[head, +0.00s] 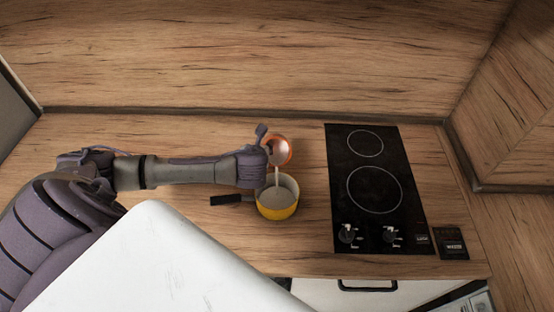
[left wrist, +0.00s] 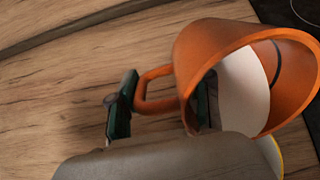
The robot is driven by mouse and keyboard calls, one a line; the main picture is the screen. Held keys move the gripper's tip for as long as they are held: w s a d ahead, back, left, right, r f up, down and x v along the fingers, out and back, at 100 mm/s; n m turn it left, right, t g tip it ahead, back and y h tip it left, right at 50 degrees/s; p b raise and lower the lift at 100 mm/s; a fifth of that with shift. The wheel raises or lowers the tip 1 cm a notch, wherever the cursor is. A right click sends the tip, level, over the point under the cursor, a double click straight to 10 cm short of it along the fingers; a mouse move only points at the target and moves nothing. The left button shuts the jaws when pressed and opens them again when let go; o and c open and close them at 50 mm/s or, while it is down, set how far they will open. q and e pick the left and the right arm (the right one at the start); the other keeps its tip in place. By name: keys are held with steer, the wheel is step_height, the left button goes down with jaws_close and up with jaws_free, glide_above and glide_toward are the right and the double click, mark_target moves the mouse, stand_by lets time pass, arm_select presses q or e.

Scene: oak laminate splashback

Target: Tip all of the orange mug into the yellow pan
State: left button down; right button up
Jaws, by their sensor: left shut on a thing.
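The orange mug (head: 282,147) is tilted far over above the yellow pan (head: 277,211) in the head view. A pale stream (head: 277,177) runs from its mouth down into the pan, where pale liquid lies. My left gripper (head: 263,146) is shut on the mug. In the left wrist view, the mug (left wrist: 205,48) shows its open mouth with whitish liquid inside. Dark fingers of my left gripper (left wrist: 160,105) show on either side of its handle; the exact contact is partly hidden. A bit of the pan (left wrist: 277,150) shows below the mug. My right gripper is out of view.
A black two-ring hob (head: 365,170) with knobs lies right of the pan. A small dark box (head: 452,243) sits at its lower right. The pan's dark handle (head: 228,199) points left. The wooden counter behind is clear up to the splashback.

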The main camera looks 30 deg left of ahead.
arm_select(q)
steer(key=shift+r+t+b, duration=0.25)
steer(key=shift+t+b, duration=0.05)
steer(key=shift+b, duration=0.85)
steer(key=shift+r+t+y+b, duration=0.35)
steer(key=shift+t+y+b, duration=0.3)
steer(key=shift+b, duration=1.25)
steer(key=shift+r+t+y+b, duration=0.25)
steer(key=shift+t+b, duration=0.1)
steer(key=shift+b, duration=0.6)
